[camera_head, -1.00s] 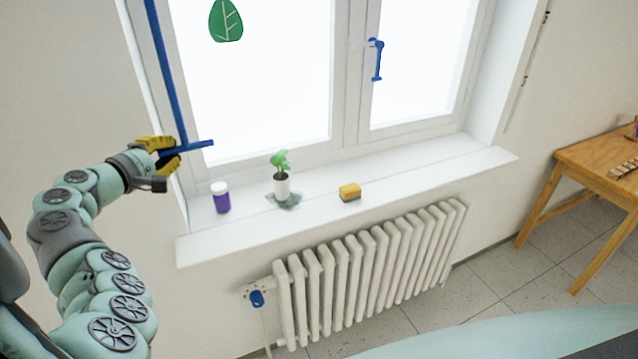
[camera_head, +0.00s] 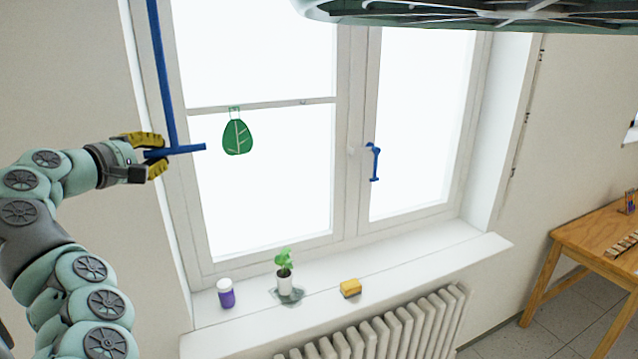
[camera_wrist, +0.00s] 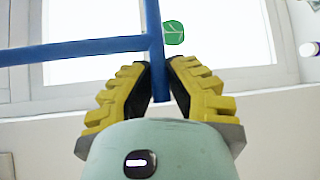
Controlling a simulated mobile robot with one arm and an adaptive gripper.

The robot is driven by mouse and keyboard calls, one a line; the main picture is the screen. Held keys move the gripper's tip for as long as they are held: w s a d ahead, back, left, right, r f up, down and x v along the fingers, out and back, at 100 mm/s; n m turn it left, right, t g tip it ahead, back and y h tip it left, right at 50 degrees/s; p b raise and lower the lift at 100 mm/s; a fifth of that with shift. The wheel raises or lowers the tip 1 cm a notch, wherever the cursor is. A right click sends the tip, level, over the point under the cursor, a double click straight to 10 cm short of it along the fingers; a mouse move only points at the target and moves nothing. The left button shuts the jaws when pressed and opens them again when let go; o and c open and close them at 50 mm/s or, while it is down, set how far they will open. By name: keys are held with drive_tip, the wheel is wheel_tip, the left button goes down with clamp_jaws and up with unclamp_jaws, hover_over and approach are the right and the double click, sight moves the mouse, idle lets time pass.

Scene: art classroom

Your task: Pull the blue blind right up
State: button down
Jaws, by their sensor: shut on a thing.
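My gripper (camera_head: 158,154) is at the left of the window, shut on a blue T-shaped rod (camera_head: 163,75). The rod runs up out of the picture, and its crossbar (camera_head: 188,149) points right across the window frame. In the wrist view, the yellow fingers (camera_wrist: 160,85) close around the rod near its crossbar (camera_wrist: 75,49). A thin pale bar (camera_head: 285,103) crosses the left pane, with a green leaf-shaped tag (camera_head: 237,137) hanging from it. I cannot make out blue blind cloth; the panes glare white. The rod's upper end is out of view.
The sill (camera_head: 400,271) holds a purple bottle (camera_head: 226,296), a potted plant (camera_head: 285,272) and a yellow sponge (camera_head: 350,287). A radiator (camera_head: 400,330) stands below. The right sash has a blue handle (camera_head: 375,163). A wooden table (camera_head: 580,237) stands at the right.

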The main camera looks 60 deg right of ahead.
drive_tip(key=shift+r, duration=0.35)
drive_tip(key=c, duration=0.9)
unclamp_jaws()
drive_tip(key=shift+c, duration=0.2)
drive_tip(key=v, duration=1.2)
